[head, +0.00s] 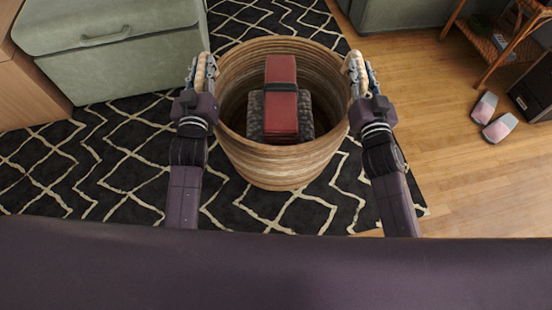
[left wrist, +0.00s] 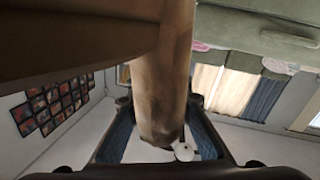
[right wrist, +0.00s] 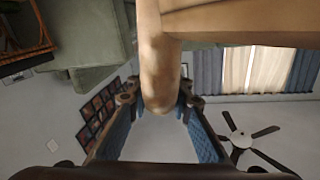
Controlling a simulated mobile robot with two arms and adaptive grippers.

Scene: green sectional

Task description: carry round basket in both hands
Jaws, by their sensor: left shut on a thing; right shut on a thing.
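The round basket (head: 278,165) is woven in tan and brown bands and stands upright in the middle of the head view, in front of me. A red item with a dark strap (head: 281,75) and a dark grey textured item (head: 256,118) lie inside it. My left gripper (head: 203,72) is shut on the handle at the basket's left rim; the left wrist view shows the handle (left wrist: 158,85) between the fingers. My right gripper (head: 356,72) is shut on the handle at the right rim; the right wrist view shows that handle (right wrist: 158,70) between the fingers. The basket's underside is hidden.
A black rug with cream zigzag lines (head: 90,165) lies below. A green sofa section (head: 120,50) stands at the left, another green piece (head: 400,12) at the top. Pink slippers (head: 498,128), a wooden shelf (head: 500,45) and a black box (head: 535,90) are at the right. Wood floor (head: 450,150) is open at the right.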

